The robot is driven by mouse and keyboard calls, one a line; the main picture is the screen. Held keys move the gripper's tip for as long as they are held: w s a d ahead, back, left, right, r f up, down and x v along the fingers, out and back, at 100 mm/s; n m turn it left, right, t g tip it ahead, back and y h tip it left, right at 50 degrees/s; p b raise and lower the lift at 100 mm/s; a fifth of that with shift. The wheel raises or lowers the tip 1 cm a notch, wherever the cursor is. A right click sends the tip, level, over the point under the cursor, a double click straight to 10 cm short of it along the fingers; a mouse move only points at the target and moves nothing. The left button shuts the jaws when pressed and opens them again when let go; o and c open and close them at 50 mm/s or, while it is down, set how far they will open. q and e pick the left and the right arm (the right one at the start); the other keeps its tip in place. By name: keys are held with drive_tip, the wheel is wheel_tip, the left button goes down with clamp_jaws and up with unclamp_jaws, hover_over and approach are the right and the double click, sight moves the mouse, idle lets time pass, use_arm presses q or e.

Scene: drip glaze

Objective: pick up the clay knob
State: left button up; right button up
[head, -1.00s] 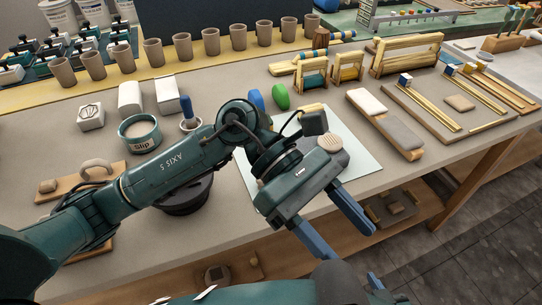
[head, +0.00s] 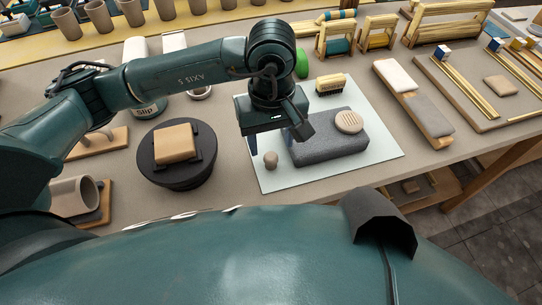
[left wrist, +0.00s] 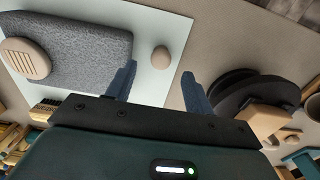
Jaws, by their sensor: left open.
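The clay knob (head: 270,160) is a small, rounded, tan-brown piece. It sits on the pale sheet (head: 385,165), left of a grey textured block (head: 325,150). It also shows in the left wrist view (left wrist: 161,57), just beyond the fingertips and roughly centred across the gap between them. My left gripper (head: 270,145) is open and empty, pointing down above the sheet close to the knob. Both blue fingers show in the left wrist view (left wrist: 158,72), apart from the knob. My right gripper is not in view.
A ribbed clay disc (head: 349,122) rests on the grey block. A dark turntable (head: 165,180) carrying a tan block (head: 176,145) stands left of the sheet. A brush (head: 330,84) lies at the sheet's back edge. The sheet's front right part is clear.

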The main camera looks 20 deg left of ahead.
sight(271, 156)
use_arm(q)
drive_tip(key=shift+f+p, duration=0.65)
drive_tip(key=shift+f, duration=2.05)
drive_tip(key=shift+c, duration=0.4)
drive_tip(key=c, duration=0.9)
